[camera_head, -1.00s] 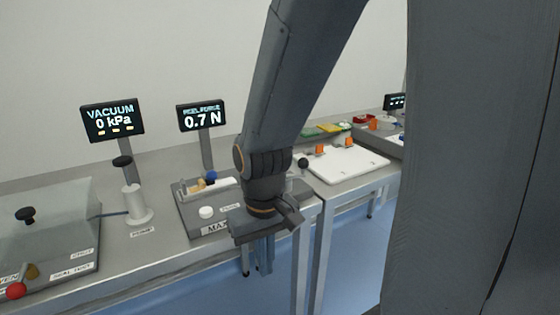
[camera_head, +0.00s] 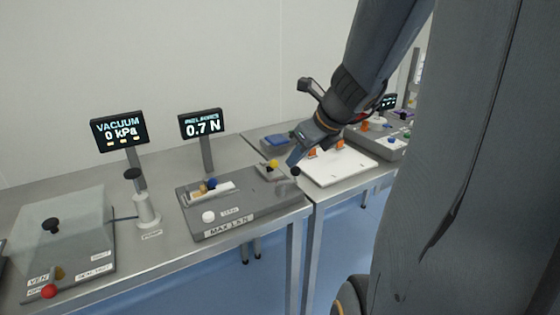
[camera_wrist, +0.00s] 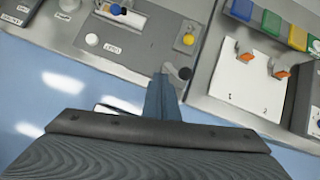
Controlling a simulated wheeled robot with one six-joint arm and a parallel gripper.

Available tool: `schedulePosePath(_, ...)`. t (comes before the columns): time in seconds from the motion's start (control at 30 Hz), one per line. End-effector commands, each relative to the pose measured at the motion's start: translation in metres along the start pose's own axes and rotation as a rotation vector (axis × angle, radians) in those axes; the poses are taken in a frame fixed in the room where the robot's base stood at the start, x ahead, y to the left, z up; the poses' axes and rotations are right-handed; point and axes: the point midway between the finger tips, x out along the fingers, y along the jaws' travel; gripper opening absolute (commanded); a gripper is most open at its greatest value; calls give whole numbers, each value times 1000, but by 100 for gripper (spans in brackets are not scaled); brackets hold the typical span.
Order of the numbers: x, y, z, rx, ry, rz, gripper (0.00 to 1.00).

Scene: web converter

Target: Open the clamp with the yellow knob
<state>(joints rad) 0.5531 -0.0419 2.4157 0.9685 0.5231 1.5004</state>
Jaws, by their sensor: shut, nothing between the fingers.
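The yellow knob (camera_head: 273,164) sits on a small metal clamp block (camera_head: 268,173) at the right end of the grey peel-force unit (camera_head: 245,207). In the wrist view the yellow knob (camera_wrist: 189,39) is on its light plate, up and right of my fingers. My gripper (camera_head: 294,163) is shut and empty, pointing down just right of the yellow knob and apart from it. In the wrist view my gripper (camera_wrist: 163,80) is near a black ball knob (camera_wrist: 185,73), which also shows below the fingertips in the head view (camera_head: 296,171). I cannot tell whether they touch.
A white board (camera_head: 340,168) with orange clips lies to the right. A blue knob (camera_head: 212,183) and a white knob (camera_head: 208,217) are on the unit's left part. The peel-force display (camera_head: 200,124) stands behind. A pump (camera_head: 147,208) and clear-lidded chamber (camera_head: 62,232) are farther left.

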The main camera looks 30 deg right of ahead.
Motion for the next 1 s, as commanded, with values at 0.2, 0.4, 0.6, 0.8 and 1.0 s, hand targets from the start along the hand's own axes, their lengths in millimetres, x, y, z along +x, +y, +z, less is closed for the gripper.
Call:
schedulePosePath(0.2,-31,-37,14,357,-87,-59,0)
schedulePosePath(0.4,-32,-40,15,394,-97,-62,0)
schedulePosePath(0.6,-30,-40,15,391,-95,-61,0)
schedulePosePath(0.8,-11,-40,16,389,-94,-59,0)
schedulePosePath(1.0,28,-43,18,390,-92,-58,0)
